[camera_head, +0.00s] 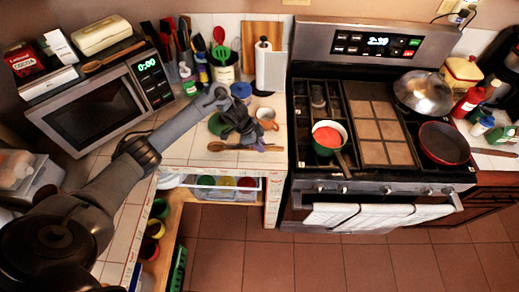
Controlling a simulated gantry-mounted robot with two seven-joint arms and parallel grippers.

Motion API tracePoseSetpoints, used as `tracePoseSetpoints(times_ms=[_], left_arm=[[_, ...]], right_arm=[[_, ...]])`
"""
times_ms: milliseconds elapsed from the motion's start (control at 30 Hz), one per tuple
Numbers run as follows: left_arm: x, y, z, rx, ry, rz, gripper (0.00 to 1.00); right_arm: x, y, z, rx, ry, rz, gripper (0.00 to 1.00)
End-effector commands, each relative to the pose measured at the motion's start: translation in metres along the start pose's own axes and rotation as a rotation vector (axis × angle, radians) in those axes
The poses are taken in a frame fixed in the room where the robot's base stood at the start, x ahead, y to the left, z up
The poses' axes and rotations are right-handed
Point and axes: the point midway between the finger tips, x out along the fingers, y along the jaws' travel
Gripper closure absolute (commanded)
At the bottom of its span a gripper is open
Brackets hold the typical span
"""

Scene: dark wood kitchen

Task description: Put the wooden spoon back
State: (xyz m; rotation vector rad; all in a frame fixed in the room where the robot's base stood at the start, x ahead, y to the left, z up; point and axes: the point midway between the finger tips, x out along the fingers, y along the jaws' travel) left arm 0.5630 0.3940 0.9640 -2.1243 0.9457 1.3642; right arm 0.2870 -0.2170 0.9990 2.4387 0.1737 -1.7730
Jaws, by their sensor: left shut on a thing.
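A wooden spoon (217,146) lies across the front part of the tiled counter, its bowl to the left and its handle to the right. My left gripper (250,142) reaches down over the spoon from the upper left and is shut on its handle. The fingers partly hide the handle. I cannot tell whether the spoon touches the counter. A utensil crock (225,73) holding a green slotted spatula and a red utensil stands at the back. Another wooden spoon (112,56) lies on top of the microwave. My right gripper is not in view.
The microwave (97,109) stands left. A small cup (266,118) sits close right of my gripper, and a paper towel roll (265,68) stands behind. The stove (380,184) with a pot (328,137) and pans is right. Bare counter (185,151) lies left of the spoon.

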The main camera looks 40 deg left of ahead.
Motion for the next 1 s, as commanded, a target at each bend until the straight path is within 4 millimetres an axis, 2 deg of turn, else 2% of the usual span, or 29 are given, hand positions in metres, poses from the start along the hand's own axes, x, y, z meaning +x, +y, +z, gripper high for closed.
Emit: tracePoseSetpoints(times_ms=[100,233,667,700,800,867,1000], left_arm=[[0.017,0.002,0.007,-0.002,-0.002,0.004,1.0],[0.028,0.001,0.013,-0.001,-0.002,0.002,1.0],[0.033,0.001,0.015,0.001,-0.002,0.002,1.0],[0.033,0.001,0.015,0.001,-0.002,0.002,0.76],[0.033,0.001,0.015,0.001,-0.002,0.002,0.6],[0.033,0.001,0.015,0.001,-0.002,0.002,0.53],[0.033,0.001,0.015,0.001,-0.001,0.002,0.53]], right_arm=[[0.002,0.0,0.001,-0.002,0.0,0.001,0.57],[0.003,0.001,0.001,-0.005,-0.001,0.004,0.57],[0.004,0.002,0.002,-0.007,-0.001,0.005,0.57],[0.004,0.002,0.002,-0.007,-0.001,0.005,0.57],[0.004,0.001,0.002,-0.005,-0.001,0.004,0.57],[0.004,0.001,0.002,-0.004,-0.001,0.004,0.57],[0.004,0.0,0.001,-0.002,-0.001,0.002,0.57]])
